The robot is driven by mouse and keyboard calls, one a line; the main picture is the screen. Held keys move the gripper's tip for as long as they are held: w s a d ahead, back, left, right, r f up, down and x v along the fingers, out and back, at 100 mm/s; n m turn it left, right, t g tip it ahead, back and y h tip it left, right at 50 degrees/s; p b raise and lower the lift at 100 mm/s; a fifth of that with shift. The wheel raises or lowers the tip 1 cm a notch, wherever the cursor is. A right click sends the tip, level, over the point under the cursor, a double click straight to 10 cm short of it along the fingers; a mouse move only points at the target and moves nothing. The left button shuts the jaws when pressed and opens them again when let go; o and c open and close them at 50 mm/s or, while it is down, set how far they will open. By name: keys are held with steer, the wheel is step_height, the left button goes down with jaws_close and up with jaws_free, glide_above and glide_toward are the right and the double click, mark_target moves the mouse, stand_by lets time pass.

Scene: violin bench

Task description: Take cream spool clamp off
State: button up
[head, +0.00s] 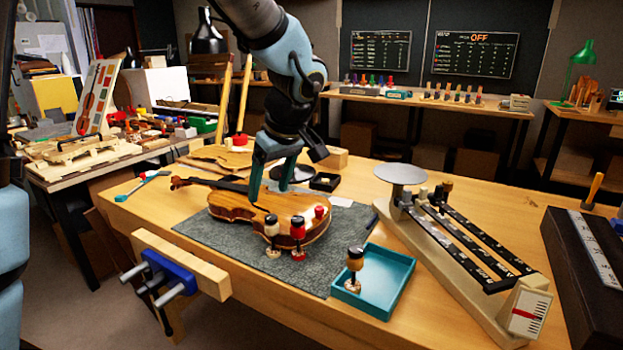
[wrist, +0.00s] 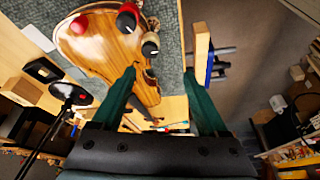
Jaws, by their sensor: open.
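The violin body (head: 238,207) lies on a grey mat (head: 205,238) on the bench. A cream spool clamp (head: 271,229) with a dark top stands upright at the violin's near edge. It also shows in the wrist view (wrist: 150,46), beyond my fingertips. A red spool clamp (head: 297,232) with a dark band is just right of it, and another red one (head: 319,212) sits farther right on the edge. My gripper (head: 268,191) is open and empty above the violin, behind the cream clamp. In the wrist view my gripper (wrist: 160,76) has its fingers wide apart.
A vise (head: 165,275) is on the bench's front left.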

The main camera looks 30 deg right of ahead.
mark_target(271, 217)
steer(key=x, duration=0.3)
steer(key=d+x, duration=0.1)
steer(key=x, duration=0.2)
steer(key=d+p+x, duration=0.1)
steer(key=x, duration=0.3)
steer(key=shift+f, duration=0.2)
steer(key=shift+s, duration=0.1)
jaws_close()
stand_by(0.9)
stand_by(0.3)
